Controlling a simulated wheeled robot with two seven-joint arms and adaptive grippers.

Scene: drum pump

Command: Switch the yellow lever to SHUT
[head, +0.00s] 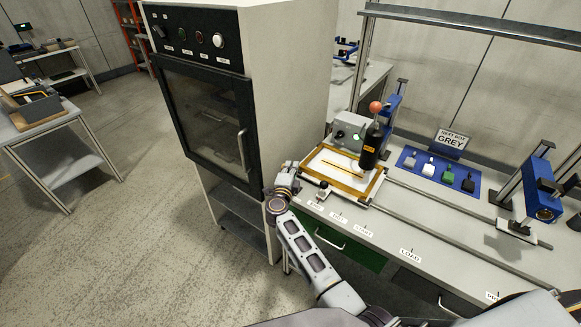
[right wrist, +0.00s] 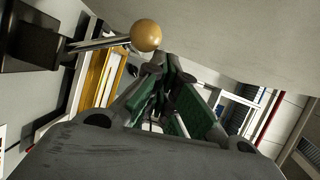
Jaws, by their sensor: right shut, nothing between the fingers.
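The lever shows in the right wrist view as a metal rod with a yellow ball knob (right wrist: 146,36), sticking out from a dark block (right wrist: 30,36). In the head view a small lever (head: 322,188) stands at the bench's near left edge, too small to tell its details. My right gripper (head: 291,168) is at the left end of the bench, left of that lever. In the right wrist view its fingers (right wrist: 164,65) are shut and empty, just right of the ball knob. I cannot tell if they touch. My left gripper is out of view.
A yellow-framed tray (head: 372,193) lies beside the lever on the bench (head: 410,235). A tall dark-fronted cabinet (head: 205,115) is close left of my right gripper. Label plates line the bench's front edge.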

